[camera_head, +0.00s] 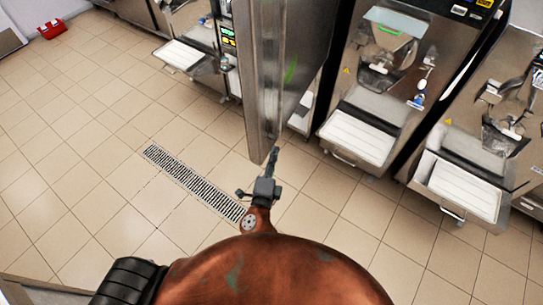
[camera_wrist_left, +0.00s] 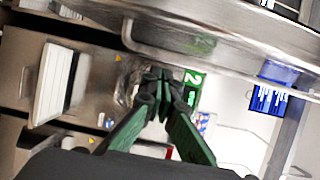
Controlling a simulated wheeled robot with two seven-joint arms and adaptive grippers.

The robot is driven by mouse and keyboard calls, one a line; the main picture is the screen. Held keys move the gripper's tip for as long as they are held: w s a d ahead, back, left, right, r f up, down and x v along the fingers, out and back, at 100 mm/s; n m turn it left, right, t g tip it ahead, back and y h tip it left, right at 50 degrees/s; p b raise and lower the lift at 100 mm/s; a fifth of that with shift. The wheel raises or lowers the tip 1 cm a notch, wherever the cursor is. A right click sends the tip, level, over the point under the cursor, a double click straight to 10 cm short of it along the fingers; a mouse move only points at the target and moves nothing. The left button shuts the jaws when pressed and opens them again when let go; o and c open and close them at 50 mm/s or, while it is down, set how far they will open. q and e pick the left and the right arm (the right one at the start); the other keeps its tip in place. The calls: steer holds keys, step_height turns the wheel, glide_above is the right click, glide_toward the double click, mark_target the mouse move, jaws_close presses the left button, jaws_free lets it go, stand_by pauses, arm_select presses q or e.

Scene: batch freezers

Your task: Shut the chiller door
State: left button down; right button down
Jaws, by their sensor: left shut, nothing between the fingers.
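The chiller door appears to be the tall steel panel (camera_head: 262,85) in the middle of the head view, seen nearly edge-on and standing out into the room. Its lower corner is close to my left gripper (camera_head: 274,156), whose fingers are together and empty. I cannot tell whether the fingers touch the door. In the left wrist view, the green fingers of my left gripper (camera_wrist_left: 160,76) meet at their tips. A broad steel surface (camera_wrist_left: 225,38), likely the door, runs across the top there. My right gripper is not in view.
Batch freezers with white trays stand to the right (camera_head: 385,80) and far right (camera_head: 500,130). Another machine with a white tray (camera_head: 183,55) is behind left. A floor drain grate (camera_head: 190,180) crosses the tiles. A red box (camera_head: 52,29) lies far left. The left floor is clear.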

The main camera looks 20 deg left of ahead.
mark_target(267, 136)
arm_select(q)
steer(key=w+a, duration=0.1)
steer(key=w, duration=0.1)
steer(key=w+a+p, duration=0.1)
steer(key=w, duration=0.1)
steer(key=w+a+p, duration=0.1)
steer(key=w+a, duration=0.1)
steer(key=shift+w+a, duration=0.1)
steer(key=shift+w, duration=0.25)
steer(key=shift+a, duration=0.1)
